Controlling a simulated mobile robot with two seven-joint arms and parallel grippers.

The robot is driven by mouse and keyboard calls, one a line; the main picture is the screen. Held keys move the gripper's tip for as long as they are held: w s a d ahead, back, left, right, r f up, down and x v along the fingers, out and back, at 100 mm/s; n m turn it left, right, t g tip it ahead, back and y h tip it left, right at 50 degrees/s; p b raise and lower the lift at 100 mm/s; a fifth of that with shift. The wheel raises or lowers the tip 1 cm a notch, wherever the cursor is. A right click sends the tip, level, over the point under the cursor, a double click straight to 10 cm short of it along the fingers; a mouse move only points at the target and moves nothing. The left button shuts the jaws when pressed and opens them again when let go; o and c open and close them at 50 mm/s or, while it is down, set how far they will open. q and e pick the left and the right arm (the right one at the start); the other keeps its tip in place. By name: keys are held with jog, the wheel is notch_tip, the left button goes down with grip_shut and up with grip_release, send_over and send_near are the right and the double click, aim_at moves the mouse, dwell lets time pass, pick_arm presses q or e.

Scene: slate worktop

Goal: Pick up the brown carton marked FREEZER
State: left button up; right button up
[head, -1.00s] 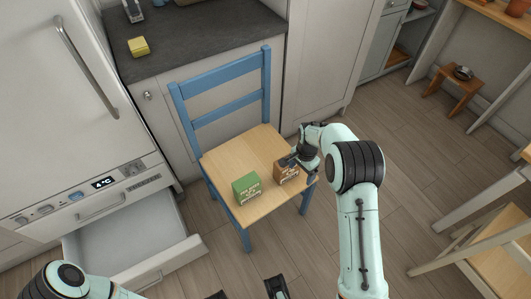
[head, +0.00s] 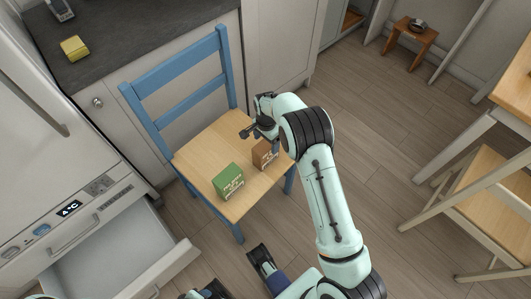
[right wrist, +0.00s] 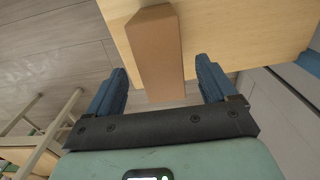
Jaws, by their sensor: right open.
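The brown carton (head: 264,156) stands on the wooden seat of the blue chair, with pale writing too small to read. My right arm partly covers it in the head view. My right gripper (head: 246,133) is open, just above and behind the carton. In the right wrist view the carton (right wrist: 155,52) shows between the two spread blue fingers (right wrist: 160,75), with a gap on each side; nothing is gripped. Dark finger-like parts (head: 262,258) at the bottom edge may be my left gripper; they are cut off and their state is unclear.
A green carton (head: 228,181) with pale writing stands to the left of the brown one on the chair seat (head: 207,147). The blue chair back (head: 180,62) rises behind. An open drawer (head: 125,262) is at lower left. A yellow block (head: 75,48) lies on the slate worktop (head: 115,30).

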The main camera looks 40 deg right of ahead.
aim_at(266, 144)
notch_tip(266, 144, down, 5)
jog(key=shift+f+b, duration=0.1)
jog(key=shift+b, duration=0.5)
jog(key=shift+a, duration=0.1)
jog(key=c, duration=1.3)
pick_arm(q)
jog(key=shift+w+a+f+t, duration=0.25)
jog(key=shift+w+f, duration=0.1)
jog(key=shift+w, duration=0.15)
jog(key=shift+w+a+f+t, duration=0.15)
jog(key=shift+w+a+f, duration=0.05)
jog(key=shift+w+f, duration=0.2)
pick_arm(e)
jog(key=shift+w, duration=0.1)
jog(key=shift+r, duration=0.2)
